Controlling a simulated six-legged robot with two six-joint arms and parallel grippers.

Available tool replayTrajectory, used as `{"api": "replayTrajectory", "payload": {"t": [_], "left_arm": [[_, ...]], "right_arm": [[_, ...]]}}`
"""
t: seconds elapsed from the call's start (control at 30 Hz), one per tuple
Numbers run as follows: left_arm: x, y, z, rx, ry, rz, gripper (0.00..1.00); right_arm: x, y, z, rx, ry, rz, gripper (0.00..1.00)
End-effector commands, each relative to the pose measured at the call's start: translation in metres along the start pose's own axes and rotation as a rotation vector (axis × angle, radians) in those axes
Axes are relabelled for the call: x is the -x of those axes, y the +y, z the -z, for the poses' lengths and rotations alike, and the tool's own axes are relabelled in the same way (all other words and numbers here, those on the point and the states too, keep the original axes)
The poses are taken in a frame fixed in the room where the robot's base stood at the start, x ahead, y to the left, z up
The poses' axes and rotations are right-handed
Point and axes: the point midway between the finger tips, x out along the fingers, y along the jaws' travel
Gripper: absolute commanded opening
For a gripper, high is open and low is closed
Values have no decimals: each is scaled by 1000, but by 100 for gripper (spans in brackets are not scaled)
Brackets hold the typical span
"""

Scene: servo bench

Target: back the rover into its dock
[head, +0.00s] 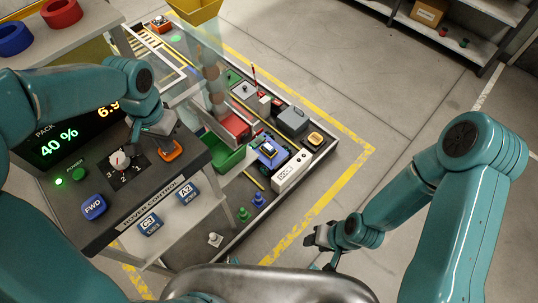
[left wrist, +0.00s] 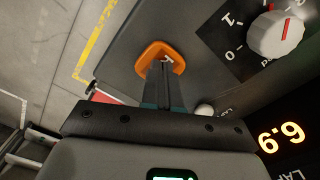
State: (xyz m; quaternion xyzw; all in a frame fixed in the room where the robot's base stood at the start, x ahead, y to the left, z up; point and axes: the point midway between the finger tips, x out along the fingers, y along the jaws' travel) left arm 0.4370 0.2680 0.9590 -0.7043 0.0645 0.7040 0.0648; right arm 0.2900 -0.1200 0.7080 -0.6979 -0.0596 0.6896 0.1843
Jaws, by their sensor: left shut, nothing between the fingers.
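The rover control panel (head: 105,205) stands at the left, with a blue FWD button (head: 93,207) and an orange button (head: 172,151). My left gripper (head: 166,141) is shut and empty, over the orange button. In the left wrist view its fingers cover part of this button (left wrist: 151,50) and hide its label; I cannot tell whether they touch it. A small blue vehicle (head: 269,152), seemingly the rover, sits on the track beside the white block marked DOCK (head: 292,172). My right gripper (head: 324,240) hangs at lower middle, its jaws unclear.
A dial (head: 121,160) stands beside the orange button; it also shows in the left wrist view (left wrist: 275,36). The PACK display (head: 58,143) reads 40 %. The floor (head: 370,105) at right is largely clear.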

Motion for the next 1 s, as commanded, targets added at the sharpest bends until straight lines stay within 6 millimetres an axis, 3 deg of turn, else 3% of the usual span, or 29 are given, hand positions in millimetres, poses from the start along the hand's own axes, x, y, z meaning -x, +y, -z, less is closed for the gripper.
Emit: {"api": "replayTrajectory", "payload": {"t": [0.37, 0.7, 1.0], "left_arm": [[5, 0, 0, 0, -1, -1, 0], [53, 0, 0, 0, 0, -1, 0], [51, 0, 0, 0, -1, -1, 0]], "right_arm": [[4, -2, 0, 0, 0, 0, 43], [40, -14, -1, 0, 0, 0, 43], [37, -13, -1, 0, 0, 0, 43]]}}
